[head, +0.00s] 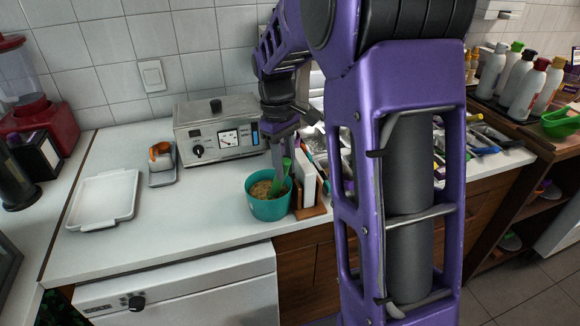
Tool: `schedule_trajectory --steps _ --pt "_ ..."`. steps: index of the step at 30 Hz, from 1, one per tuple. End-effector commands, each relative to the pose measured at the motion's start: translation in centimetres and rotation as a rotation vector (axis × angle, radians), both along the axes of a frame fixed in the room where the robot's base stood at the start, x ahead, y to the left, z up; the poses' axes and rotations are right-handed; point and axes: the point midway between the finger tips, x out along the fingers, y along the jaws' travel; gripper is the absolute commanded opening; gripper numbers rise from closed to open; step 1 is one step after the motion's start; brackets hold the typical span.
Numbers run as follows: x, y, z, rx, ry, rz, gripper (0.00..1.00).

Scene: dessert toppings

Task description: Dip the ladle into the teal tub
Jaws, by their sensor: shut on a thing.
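The teal tub (268,209) stands on the white counter near its front edge, in the middle of the head view. It holds a tan, grainy filling. A green ladle (281,177) slants down into the tub from the upper right, its lower end at the filling. My gripper (284,152) is above the tub, pointing down, and is shut on the ladle's upper part. The fingertips are small here and partly hidden, as is the ladle's bowl.
A wooden holder with white cards (307,190) stands close to the tub's right. A metal warmer (217,128) with a dial is behind it. A white tray (103,198) lies at left, with clear counter between.

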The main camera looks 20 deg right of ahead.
Motion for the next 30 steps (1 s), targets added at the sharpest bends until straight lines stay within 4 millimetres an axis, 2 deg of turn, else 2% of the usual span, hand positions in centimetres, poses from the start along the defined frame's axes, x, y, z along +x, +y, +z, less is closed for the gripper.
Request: schedule_trajectory --steps 10,12,30 --pt "2.2 1.3 0.2 0.000 0.000 0.001 0.00" --pt "1.9 1.1 -0.5 0.010 -0.018 -0.001 0.00" --pt "0.6 0.3 -1.5 0.092 -0.159 -0.001 0.00"
